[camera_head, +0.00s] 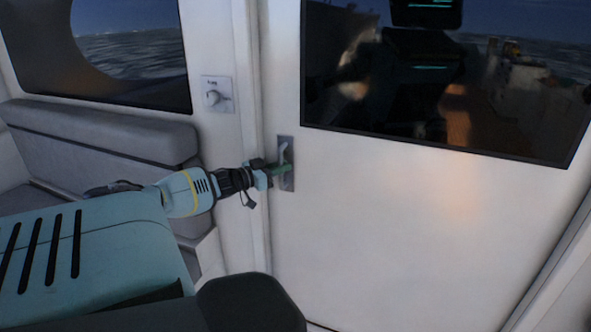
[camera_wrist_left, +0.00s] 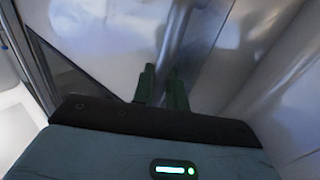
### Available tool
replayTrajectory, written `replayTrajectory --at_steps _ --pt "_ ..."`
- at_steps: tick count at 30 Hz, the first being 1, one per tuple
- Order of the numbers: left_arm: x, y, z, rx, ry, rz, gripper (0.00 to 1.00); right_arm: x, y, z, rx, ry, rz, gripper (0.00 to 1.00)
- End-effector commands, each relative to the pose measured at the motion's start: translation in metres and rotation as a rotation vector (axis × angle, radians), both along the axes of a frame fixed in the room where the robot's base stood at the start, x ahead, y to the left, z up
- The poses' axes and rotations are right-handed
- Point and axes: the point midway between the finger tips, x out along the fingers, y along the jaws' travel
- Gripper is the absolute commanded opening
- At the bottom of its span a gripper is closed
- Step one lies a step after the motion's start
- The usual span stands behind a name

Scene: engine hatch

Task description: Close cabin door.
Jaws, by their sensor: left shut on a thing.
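The white cabin door (camera_head: 400,220) fills the right of the head view, with a dark window in its upper half. Its metal handle (camera_head: 285,150) sits on a plate near the door's left edge. My left gripper (camera_head: 282,168) is at this handle, shut on it. In the left wrist view, the green fingertips of my left gripper (camera_wrist_left: 162,88) lie at either side of the handle's grey bar (camera_wrist_left: 176,45). The door appears to stand in line with its frame, but I cannot tell whether it is fully latched. My right gripper is not in view.
A grey cushioned bench (camera_head: 100,135) stands left of the door under a window (camera_head: 125,50) showing the sea.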

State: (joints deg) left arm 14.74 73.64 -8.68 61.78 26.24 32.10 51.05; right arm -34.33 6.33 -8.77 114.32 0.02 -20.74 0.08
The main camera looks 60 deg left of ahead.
Motion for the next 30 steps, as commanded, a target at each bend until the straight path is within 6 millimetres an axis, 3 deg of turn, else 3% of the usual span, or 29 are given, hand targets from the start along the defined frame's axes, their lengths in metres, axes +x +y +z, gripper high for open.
replayTrajectory --at_steps 14,15,25,30 --pt "-0.004 0.007 -0.001 0.001 0.003 0.006 0.0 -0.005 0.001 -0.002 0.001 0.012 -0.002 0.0" --pt "-0.004 0.007 -0.001 0.001 0.003 0.006 0.18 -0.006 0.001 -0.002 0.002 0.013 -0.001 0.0" --pt "-0.005 0.006 -0.001 0.0 0.003 0.004 0.19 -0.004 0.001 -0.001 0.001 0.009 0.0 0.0" --pt "-0.014 0.006 0.001 -0.002 0.002 0.003 0.19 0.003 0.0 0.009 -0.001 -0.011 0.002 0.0"
